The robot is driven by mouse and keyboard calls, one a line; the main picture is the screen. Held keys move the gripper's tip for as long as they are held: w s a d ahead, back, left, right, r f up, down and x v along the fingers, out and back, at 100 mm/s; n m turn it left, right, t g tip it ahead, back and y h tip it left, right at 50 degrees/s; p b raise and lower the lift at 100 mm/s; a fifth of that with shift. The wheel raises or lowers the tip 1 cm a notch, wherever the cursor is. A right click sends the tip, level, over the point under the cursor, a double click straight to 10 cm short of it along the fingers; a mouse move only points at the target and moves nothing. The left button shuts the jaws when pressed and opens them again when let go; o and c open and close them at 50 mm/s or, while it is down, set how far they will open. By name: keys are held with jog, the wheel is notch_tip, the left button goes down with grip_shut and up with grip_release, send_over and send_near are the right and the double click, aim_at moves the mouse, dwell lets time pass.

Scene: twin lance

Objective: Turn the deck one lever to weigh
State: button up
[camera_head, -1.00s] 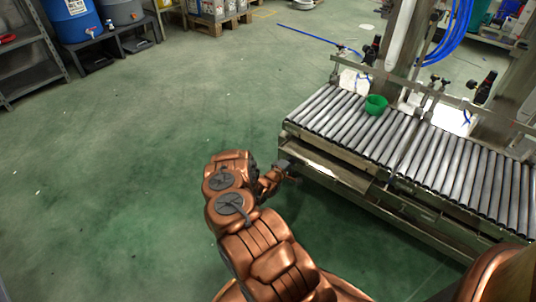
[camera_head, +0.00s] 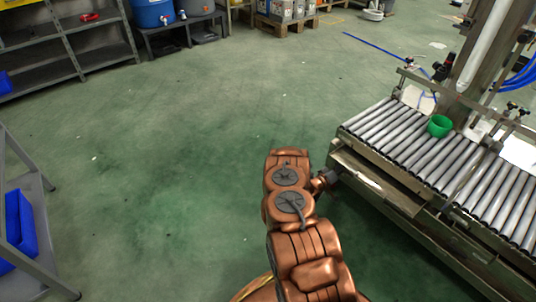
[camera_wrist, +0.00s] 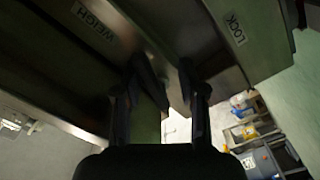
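The roller deck (camera_head: 395,143) stands at the right in the head view, a steel frame topped with rollers. My gripper (camera_head: 330,180) is at its near left corner, small and partly hidden by my arm. In the wrist view a WEIGH label (camera_wrist: 92,20) is at upper left and a LOCK label (camera_wrist: 235,27) at upper right, both on the deck's metal side. My gripper (camera_wrist: 162,75) points between them, its two dark fingers apart. The lever cannot be made out clearly; dark shapes near the fingertips may be part of it.
A grey rack with blue bins (camera_head: 20,228) stands at the left edge, and grey shelves (camera_head: 85,50) at the back left. The green floor (camera_head: 160,160) left of my arm is clear.

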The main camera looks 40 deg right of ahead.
jog(key=m+b, duration=0.2)
jog(key=b, duration=0.1)
jog(key=w+f+m+b, duration=0.1)
jog(key=m+b, duration=0.1)
jog(key=b, duration=0.1)
jog(key=shift+f+m+b, duration=0.1)
jog(key=shift+m+b, duration=0.2)
jog(key=shift+b, duration=0.05)
jog(key=m+b, duration=0.1)
jog(key=b, duration=0.1)
jog(key=shift+b, duration=0.35)
jog(key=a+p, duration=0.4)
jog(key=a, duration=0.4)
jog(key=w+a+r+n+t+y+p, duration=0.1)
jog(key=w+a+r+t+y, duration=0.2)
jog(key=w+a+r+y, duration=0.2)
jog(key=w+a+r+n+t+y+p, duration=0.1)
jog(key=w+a+r+y, duration=0.4)
jog(key=w+a, duration=0.7)
jog(key=shift+w+a+n+t, duration=0.25)
jog(key=shift+w+n+t, duration=0.25)
jog(key=shift+w+t, duration=0.4)
